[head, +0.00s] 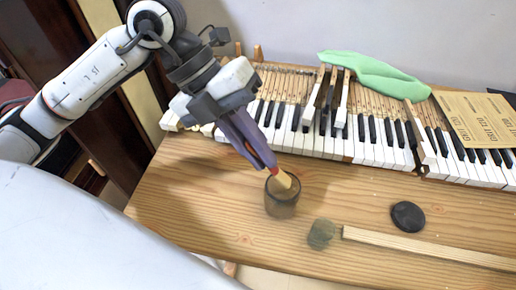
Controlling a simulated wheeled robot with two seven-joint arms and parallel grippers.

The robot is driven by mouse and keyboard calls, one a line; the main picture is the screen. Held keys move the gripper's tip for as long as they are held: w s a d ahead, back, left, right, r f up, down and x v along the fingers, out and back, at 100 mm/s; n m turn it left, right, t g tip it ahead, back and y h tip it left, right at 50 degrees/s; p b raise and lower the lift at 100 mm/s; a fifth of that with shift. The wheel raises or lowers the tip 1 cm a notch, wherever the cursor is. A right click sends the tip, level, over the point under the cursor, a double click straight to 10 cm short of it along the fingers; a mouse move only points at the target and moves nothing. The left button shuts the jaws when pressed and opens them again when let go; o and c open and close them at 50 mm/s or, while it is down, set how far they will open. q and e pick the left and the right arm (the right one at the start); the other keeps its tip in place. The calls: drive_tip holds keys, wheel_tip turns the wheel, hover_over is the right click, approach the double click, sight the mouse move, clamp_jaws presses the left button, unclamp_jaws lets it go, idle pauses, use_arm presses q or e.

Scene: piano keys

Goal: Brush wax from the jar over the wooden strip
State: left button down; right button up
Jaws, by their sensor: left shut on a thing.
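My left gripper (268,166) is shut on a brush (282,179) with a pale wooden handle and a little red near the fingertips. The brush points down into the open mouth of the dark glass jar (281,204); its lower end is hidden inside. The jar stands upright on the wooden table. The wooden strip (430,247) is long, thin and pale and lies along the table's front right, apart from the jar. My right gripper is not in view.
A dark round lid or disc (408,216) lies behind the strip. A greenish-grey lump (321,234) sits at the strip's left end. Piano keys (375,152) run along the back, some raised, with a green cloth (372,75) behind. The table's left part (180,200) is clear.

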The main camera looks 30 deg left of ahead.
use_arm(q)
wheel_tip(320, 180, up, 7)
drive_tip(key=p, duration=0.6)
idle(0.9)
